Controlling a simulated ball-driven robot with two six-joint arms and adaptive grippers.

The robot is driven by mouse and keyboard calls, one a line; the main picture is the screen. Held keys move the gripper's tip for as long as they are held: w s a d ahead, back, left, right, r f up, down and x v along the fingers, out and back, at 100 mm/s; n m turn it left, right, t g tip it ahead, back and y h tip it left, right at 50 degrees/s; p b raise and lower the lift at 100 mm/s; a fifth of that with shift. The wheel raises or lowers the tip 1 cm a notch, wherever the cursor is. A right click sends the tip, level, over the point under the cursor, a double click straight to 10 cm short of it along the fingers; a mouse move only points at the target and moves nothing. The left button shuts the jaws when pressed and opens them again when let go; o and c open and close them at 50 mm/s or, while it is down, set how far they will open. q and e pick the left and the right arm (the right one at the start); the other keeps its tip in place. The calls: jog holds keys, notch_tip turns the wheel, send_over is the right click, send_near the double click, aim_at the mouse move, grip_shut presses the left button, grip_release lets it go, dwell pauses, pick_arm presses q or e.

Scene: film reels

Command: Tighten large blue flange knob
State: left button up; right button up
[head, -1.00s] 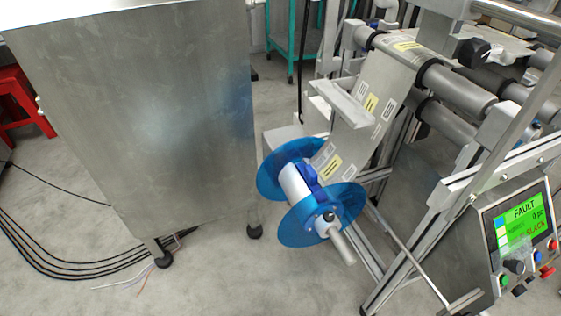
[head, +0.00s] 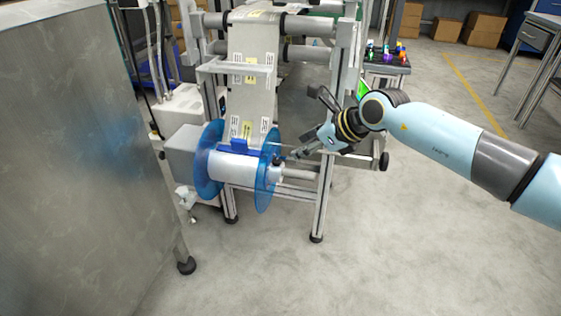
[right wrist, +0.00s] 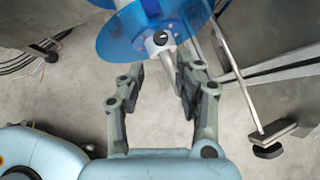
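A blue see-through reel with two flanges is on the spindle of the machine. Its outer flange (head: 268,180) faces my right gripper; this flange (right wrist: 115,42) also fills the top of the right wrist view. A small dark knob (right wrist: 160,38) sits on the pale hub at the flange's centre. The metal spindle end (right wrist: 170,70) sticks out below it. My right gripper (head: 297,152) comes in from the right, close to the outer flange. In the right wrist view its fingers (right wrist: 162,82) are apart, with nothing clamped between them. My left gripper is not in view.
A large metal cabinet (head: 70,170) stands on the left. The machine's frame leg (head: 322,205) is right of the reel, below my right arm. A label web (head: 250,75) runs from the rollers to the reel. The floor (head: 420,250) is clear at front right.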

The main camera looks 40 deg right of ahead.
aim_at(277, 160)
jog(key=b+x, duration=0.3)
jog(key=x, duration=0.6)
jog(key=shift+f+b, duration=0.3)
jog(key=shift+b, duration=0.05)
jog(key=shift+w+f, duration=0.3)
jog(key=shift+w, duration=0.1)
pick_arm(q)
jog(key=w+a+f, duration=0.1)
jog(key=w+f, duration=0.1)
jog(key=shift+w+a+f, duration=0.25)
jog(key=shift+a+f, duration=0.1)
pick_arm(e)
jog(key=shift+w, duration=0.1)
